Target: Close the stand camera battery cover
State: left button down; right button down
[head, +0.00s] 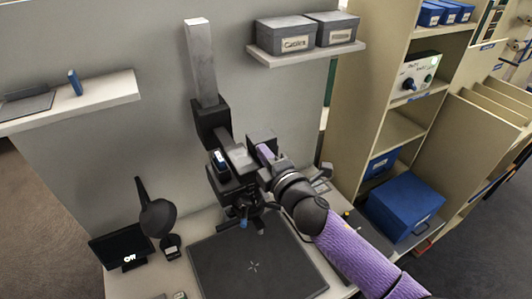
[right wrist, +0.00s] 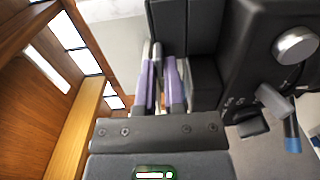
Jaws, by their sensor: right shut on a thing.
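The stand camera (head: 229,178) is a dark body hanging from the column (head: 203,65) over the grey baseboard. A battery with a blue and white end (head: 220,158) shows at its left side. My right gripper (head: 264,151) is at the camera's upper right. In the right wrist view its purple fingers (right wrist: 158,72) are close together around a thin grey piece, apparently the battery cover (right wrist: 157,50), beside the dark camera body (right wrist: 265,50). How far the cover stands open is hard to tell. My left gripper is out of view.
The baseboard (head: 257,262) below the camera is clear. A black desk lamp (head: 158,215) and a small screen (head: 121,249) stand to the left. Grey boxes (head: 293,36) sit on a wall shelf above. Tan shelving (head: 398,128) with a blue box (head: 404,205) is right.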

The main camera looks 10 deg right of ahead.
jog(key=shift+f, duration=0.1)
dwell(0.3)
jog(key=c, duration=0.7)
grip_release()
jog(key=v, duration=1)
